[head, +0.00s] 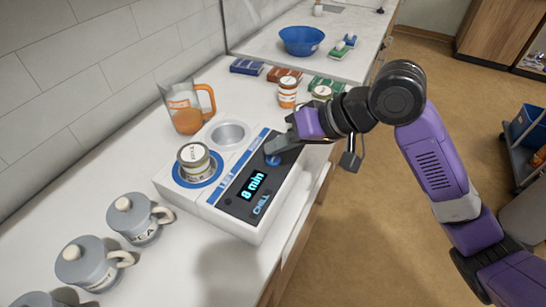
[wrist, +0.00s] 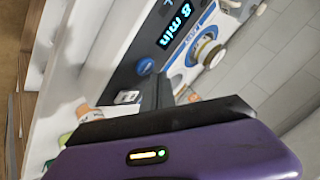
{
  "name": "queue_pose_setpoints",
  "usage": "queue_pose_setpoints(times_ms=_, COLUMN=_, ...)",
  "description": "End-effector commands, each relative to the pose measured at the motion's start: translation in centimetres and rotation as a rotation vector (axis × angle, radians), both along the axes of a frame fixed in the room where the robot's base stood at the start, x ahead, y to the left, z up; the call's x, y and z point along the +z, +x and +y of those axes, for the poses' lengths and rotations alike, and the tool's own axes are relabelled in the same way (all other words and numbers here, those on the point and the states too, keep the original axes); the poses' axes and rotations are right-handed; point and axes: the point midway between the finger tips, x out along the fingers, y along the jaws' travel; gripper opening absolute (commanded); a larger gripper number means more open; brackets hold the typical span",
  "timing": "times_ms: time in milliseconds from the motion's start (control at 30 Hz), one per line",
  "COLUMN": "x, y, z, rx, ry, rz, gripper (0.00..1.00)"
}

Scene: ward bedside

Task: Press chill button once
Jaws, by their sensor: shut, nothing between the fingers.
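The white chiller unit (head: 235,222) sits on the counter with a dark sloped control panel (head: 236,203). Its display (head: 253,186) reads "8 min", with the word CHILL on the panel on its near side. A round blue button (head: 273,160) lies on the panel beyond the display; it also shows in the wrist view (wrist: 150,70). My gripper (head: 272,147) is shut and empty, its dark fingertips over the far end of the panel, close to the blue button. In the wrist view the fingers (wrist: 165,90) point toward the panel beside that button. Whether they touch the panel cannot be told.
A labelled can (head: 195,160) stands on the unit's blue ring, beside an empty round well (head: 229,134). An orange-handled jug (head: 186,112) stands behind. Grey lidded mugs (head: 138,220) line the near left. Small jars (head: 288,92) and boxes (head: 247,66) sit beyond.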

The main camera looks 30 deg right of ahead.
Motion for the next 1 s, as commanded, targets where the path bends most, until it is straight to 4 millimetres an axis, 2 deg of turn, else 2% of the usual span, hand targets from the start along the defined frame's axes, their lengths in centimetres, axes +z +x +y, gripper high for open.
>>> queue_pose_setpoints(times_ms=767, x=-0.03, y=-0.01, z=0.00, rx=0.000, ry=0.000, rz=0.000, gripper=0.00)
queue_pose_setpoints(times_ms=1000, x=-0.75, y=0.00, z=0.00, rx=-0.001, ry=0.001, rz=0.000, gripper=0.00)
